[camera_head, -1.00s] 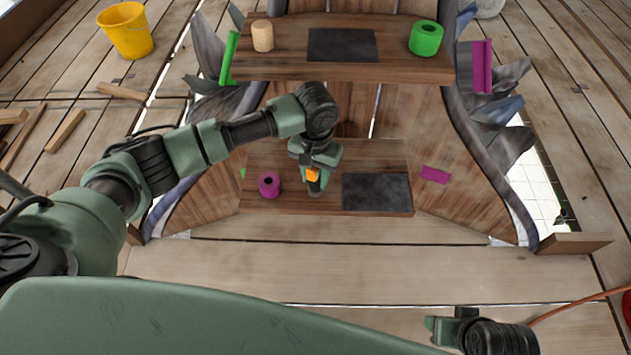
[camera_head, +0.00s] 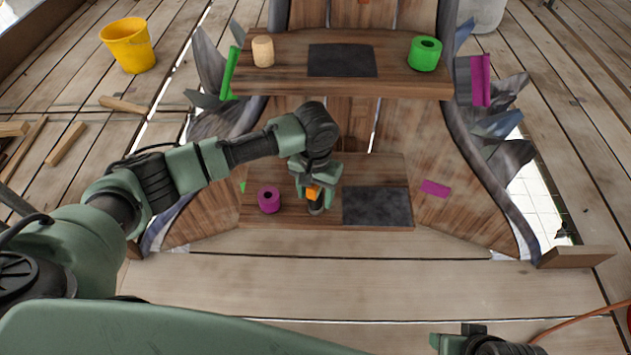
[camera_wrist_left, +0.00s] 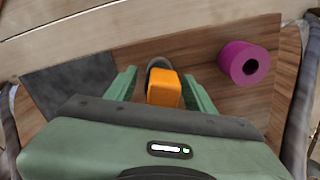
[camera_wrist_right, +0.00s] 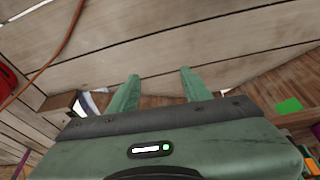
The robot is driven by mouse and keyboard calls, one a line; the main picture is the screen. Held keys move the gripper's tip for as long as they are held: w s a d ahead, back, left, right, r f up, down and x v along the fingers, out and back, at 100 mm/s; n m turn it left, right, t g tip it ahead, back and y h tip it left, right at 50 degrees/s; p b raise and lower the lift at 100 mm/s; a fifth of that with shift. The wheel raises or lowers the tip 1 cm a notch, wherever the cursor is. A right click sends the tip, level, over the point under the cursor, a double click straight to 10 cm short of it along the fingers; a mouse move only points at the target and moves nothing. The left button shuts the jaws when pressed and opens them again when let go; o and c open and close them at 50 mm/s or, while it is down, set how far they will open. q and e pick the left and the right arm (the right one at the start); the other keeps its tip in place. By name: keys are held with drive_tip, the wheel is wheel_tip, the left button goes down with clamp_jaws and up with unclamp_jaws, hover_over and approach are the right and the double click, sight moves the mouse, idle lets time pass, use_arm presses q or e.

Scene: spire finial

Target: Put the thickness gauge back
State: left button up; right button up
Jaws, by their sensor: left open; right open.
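The thickness gauge, which I take to be the small item with an orange block (camera_head: 312,192) and a dark grey round part, is on the lower wooden shelf (camera_head: 280,220), between the magenta spool and the dark mat. In the left wrist view its orange block (camera_wrist_left: 163,89) shows between the fingers, with the grey round part partly hidden behind it. My left gripper (camera_head: 315,195) is open, one finger on each side of the block; contact is unclear. My right gripper (camera_wrist_right: 160,85) is open and empty, low at the right of the head view.
A magenta spool (camera_head: 269,200) stands left of the gauge, and a dark mat (camera_head: 377,206) lies to its right. The upper shelf (camera_head: 285,80) holds a tan cylinder (camera_head: 263,51), another dark mat (camera_head: 342,60) and a green spool (camera_head: 425,54). A yellow bucket (camera_head: 128,46) stands far left.

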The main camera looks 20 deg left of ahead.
use_arm(q)
wheel_tip(320, 180, up, 11)
drive_tip(key=p, duration=0.3)
drive_tip(key=shift+r, duration=0.4)
use_arm(e)
wheel_tip(320, 180, down, 13)
drive_tip(key=shift+w+a+g, duration=0.2)
drive_tip(key=shift+g, duration=0.2)
use_arm(q)
drive_tip(key=shift+f, duration=0.1)
